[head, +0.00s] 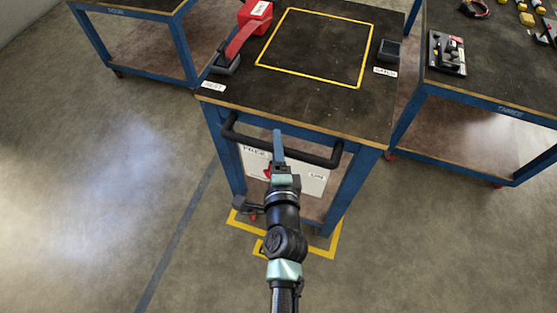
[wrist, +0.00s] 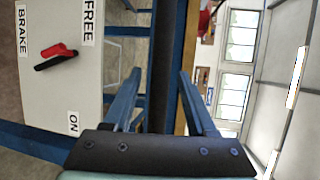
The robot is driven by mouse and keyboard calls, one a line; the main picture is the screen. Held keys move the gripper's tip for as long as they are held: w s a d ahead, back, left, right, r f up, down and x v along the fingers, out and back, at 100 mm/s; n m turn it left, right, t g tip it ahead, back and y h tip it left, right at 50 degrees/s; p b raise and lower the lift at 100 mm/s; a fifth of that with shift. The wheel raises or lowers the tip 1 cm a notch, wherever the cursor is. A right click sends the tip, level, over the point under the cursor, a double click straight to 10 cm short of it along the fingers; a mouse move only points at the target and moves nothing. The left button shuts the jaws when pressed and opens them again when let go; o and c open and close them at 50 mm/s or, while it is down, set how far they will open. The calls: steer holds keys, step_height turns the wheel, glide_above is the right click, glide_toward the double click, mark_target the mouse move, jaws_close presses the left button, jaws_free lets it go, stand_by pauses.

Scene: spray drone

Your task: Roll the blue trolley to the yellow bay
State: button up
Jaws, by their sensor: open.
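The blue trolley (head: 218,130) stands in front of me in the head view, with a dark top and a black push handle (head: 315,157) on its near side. My gripper (head: 278,145) is at the handle. In the wrist view my gripper's blue fingers (wrist: 160,95) are apart, with the black handle bar (wrist: 163,60) between them; I cannot tell whether they touch it. A white brake panel (wrist: 50,95) with a red and black lever (wrist: 57,54) and FREE and ON labels shows beside it. Yellow floor lines (head: 331,252) run around the trolley's near feet.
Another blue table (head: 185,45) stands at the left and one marked three (head: 480,102) close at the right. A red tool (head: 245,30) and a small black tray (head: 389,50) lie on the trolley top. The floor at left is clear, with a dark line.

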steer(key=s+d+r+b, duration=0.1)
steer(key=s+r, duration=0.1)
steer(key=s, duration=1)
steer(key=shift+s+r+b, duration=0.15)
steer(key=shift+s+b, duration=0.1)
steer(key=shift+b, duration=0.05)
